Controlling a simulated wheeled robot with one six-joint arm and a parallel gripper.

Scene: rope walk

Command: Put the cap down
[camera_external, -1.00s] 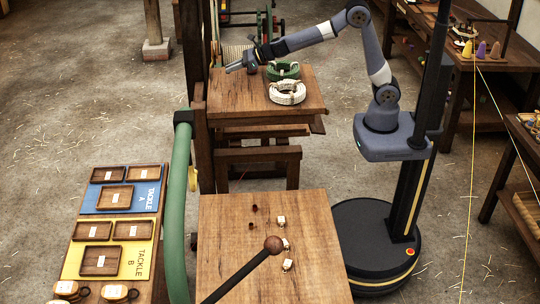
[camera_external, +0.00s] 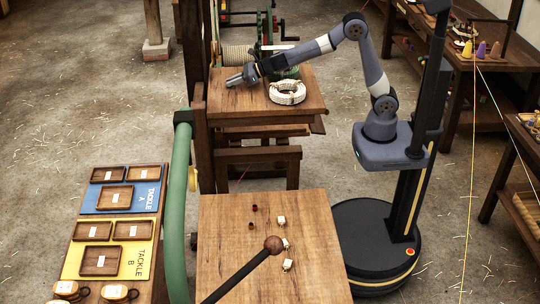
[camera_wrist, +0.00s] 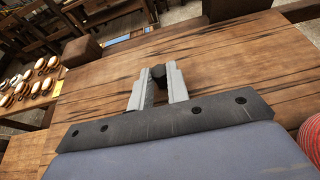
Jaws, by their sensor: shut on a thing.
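My gripper (camera_external: 233,81) is low over the left part of the small wooden table (camera_external: 222,108), left of the rope coils. In the wrist view my gripper (camera_wrist: 158,84) is shut on a small dark cap (camera_wrist: 158,73), held between the fingertips. The cap is just above or touching the wooden tabletop (camera_wrist: 225,60); I cannot tell which. In the external view the cap is too small to make out at the fingertips.
A white rope coil (camera_external: 288,92) and a green coil (camera_external: 284,72), partly hidden by my arm, lie on the same table. A red coil edge (camera_wrist: 312,140) shows in the wrist view. The tabletop around the fingers is clear.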

